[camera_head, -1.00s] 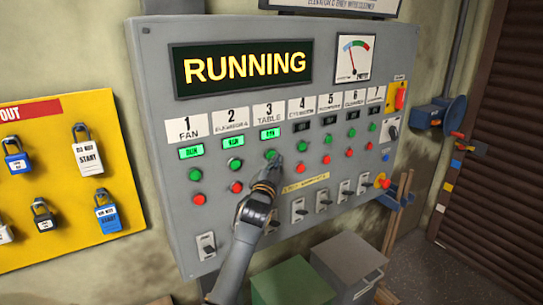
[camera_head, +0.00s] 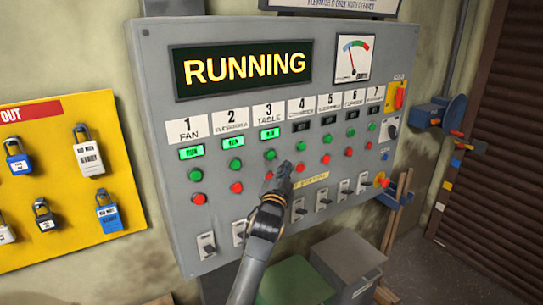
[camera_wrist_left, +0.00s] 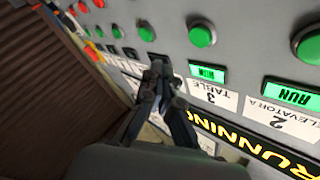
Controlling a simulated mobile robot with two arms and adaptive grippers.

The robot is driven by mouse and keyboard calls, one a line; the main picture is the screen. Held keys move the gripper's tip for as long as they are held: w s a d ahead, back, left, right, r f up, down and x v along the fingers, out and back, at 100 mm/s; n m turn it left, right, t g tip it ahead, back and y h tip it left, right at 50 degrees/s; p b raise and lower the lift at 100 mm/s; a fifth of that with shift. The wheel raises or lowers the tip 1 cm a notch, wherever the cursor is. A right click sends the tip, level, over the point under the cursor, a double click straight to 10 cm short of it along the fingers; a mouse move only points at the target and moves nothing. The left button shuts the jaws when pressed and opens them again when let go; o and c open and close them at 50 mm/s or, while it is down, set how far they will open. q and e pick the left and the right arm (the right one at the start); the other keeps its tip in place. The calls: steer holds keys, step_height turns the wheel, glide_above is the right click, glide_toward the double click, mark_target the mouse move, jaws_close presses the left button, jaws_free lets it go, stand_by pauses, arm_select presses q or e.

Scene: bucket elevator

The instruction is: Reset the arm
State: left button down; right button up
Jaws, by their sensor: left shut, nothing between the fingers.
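My left gripper (camera_head: 286,168) is shut and empty in front of the grey control panel (camera_head: 155,90). In the head view its tips are over the area between columns 3 and 4, right of and below the green button of column 3 (camera_head: 270,155). In the left wrist view the closed fingers (camera_wrist_left: 160,72) point at the panel, which appears upside down. The gap between tips and panel is hard to judge. The run lamps of fan (camera_head: 191,152), elevator (camera_head: 233,142) and table (camera_head: 270,133) are lit green. The display (camera_head: 245,67) reads RUNNING. My right gripper is out of view.
A yellow lockout board (camera_head: 60,150) with several padlocks hangs at the left. A green box (camera_head: 297,283) and a grey box (camera_head: 346,262) stand below the panel. A red emergency button (camera_head: 382,180) sticks out at the panel's lower right. A brown shutter (camera_head: 497,150) is at the right.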

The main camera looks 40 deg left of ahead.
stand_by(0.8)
